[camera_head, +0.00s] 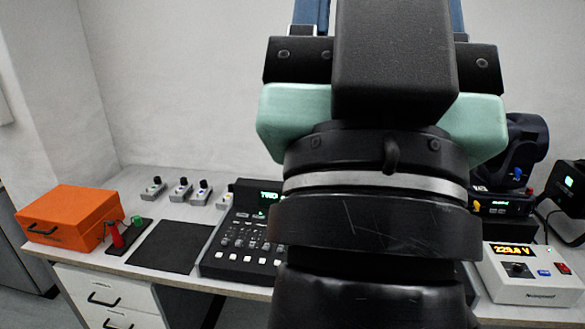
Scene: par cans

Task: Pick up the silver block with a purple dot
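Several small silver blocks with dark knobs on top stand in a row at the back left of the table. The third from the left (202,194) has a dark bluish-purple spot; it is too small to be sure of its colour. The other silver blocks (153,192), (179,194) and one partly by the console (226,202) stand beside it. My gripper (385,60) is large in front of the camera, raised and well apart from the blocks. Its blue finger parts run out of the top of the frame. The fingertips are hidden, so its opening cannot be told.
An orange case (70,212) stands at the left end of the table (150,262). A red and green control (117,236), a black mat (172,247) and a black console (240,240) lie before the blocks. A power meter (530,275) and black lamp (525,145) are on the right.

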